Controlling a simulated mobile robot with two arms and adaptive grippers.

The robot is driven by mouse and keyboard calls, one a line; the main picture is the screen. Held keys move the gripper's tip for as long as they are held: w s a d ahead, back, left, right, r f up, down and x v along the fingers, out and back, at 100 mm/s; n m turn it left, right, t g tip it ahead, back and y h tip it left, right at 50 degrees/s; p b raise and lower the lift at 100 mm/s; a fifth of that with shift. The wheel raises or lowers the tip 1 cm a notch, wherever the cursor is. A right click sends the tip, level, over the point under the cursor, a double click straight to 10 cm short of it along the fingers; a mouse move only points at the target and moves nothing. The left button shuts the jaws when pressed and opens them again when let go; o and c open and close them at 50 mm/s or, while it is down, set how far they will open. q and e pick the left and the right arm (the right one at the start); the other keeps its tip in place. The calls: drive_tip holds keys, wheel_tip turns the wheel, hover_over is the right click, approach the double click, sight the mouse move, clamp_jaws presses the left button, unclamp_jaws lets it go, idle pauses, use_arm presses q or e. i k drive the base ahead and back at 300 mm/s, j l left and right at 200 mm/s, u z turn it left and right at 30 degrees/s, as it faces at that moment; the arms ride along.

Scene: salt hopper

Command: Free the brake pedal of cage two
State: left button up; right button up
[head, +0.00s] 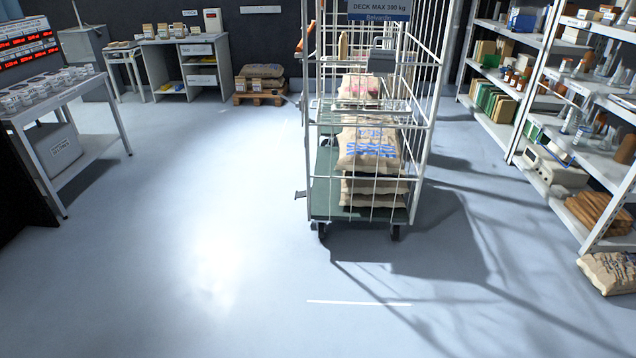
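A tall white wire roll cage (430,120) stands in the middle of the head view on a dark green deck (325,190) with black castors. Paper sacks (370,150) are stacked on its deck. A small dark lever or pedal (300,194) sticks out at the left of the deck, low near the front; I cannot tell whether it is pressed down or up. A sign on the cage (380,8) reads "DECK MAX 300 kg". Another cage seems to stand behind it, mostly hidden. I cannot tell which is cage two. Neither of my grippers is in view.
The blue-grey floor (200,220) is clear in front and to the left. A table with small containers (85,150) stands at the left. Loaded shelves (545,95) line the right, with a sack (608,272) on the floor. A pallet of sacks (262,98) lies behind.

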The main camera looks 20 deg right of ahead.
sight(301, 193)
drive_tip(key=i+j+z, duration=0.25)
drive_tip(key=i, duration=0.35)
drive_tip(key=i+j+z, duration=0.25)
drive_tip(key=i, duration=0.3)
drive_tip(key=i+j+z, duration=0.2)
drive_tip(key=i+j, duration=0.3)
drive_tip(key=i+j+u, duration=0.15)
drive_tip(key=i+j, duration=0.15)
drive_tip(key=i, duration=0.4)
drive_tip(key=i+j+u, duration=0.15)
drive_tip(key=i, duration=0.6)
drive_tip(key=i+j+u, duration=0.15)
drive_tip(key=i, duration=0.55)
